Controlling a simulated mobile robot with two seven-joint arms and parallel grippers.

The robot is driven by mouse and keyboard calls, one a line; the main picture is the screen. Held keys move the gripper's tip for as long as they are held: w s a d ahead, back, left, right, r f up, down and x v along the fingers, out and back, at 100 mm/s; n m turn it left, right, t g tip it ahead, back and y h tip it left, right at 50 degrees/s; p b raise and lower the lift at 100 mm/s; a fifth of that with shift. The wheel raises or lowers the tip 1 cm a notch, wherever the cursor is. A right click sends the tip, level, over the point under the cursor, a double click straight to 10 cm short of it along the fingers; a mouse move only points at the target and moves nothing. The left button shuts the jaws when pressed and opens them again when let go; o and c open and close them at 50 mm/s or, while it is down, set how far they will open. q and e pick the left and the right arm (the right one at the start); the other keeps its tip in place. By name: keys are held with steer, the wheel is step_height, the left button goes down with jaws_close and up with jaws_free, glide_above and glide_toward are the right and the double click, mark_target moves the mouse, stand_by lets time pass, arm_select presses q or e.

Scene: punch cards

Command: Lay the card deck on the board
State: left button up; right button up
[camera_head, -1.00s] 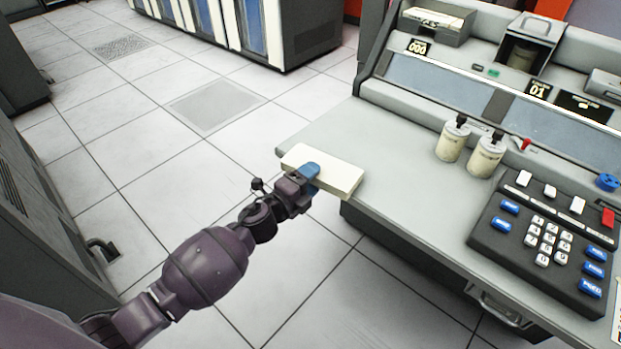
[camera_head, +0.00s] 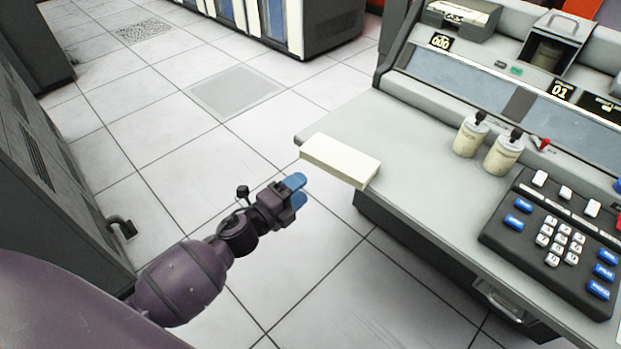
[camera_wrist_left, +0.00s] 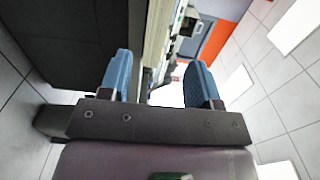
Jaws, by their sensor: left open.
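The card deck (camera_head: 340,162) is a cream block lying flat at the left edge of the grey desk board (camera_head: 410,198), close to its corner. My left gripper (camera_head: 297,190) has blue fingertips and is to the left of the desk edge, apart from the deck. In the left wrist view the two blue fingers (camera_wrist_left: 160,85) stand apart with nothing held between them. A pale strip, possibly the deck's side or the desk edge, shows beyond the fingers there. My right gripper is not in view.
Two cream canisters (camera_head: 486,145) with black tops stand on the desk right of the deck. A dark keypad (camera_head: 555,240) lies at the right. A grey cabinet (camera_head: 50,190) stands at the left. Open tiled floor lies between the cabinet and the desk.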

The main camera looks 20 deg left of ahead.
arm_select(q)
steer(key=shift+v, duration=1.05)
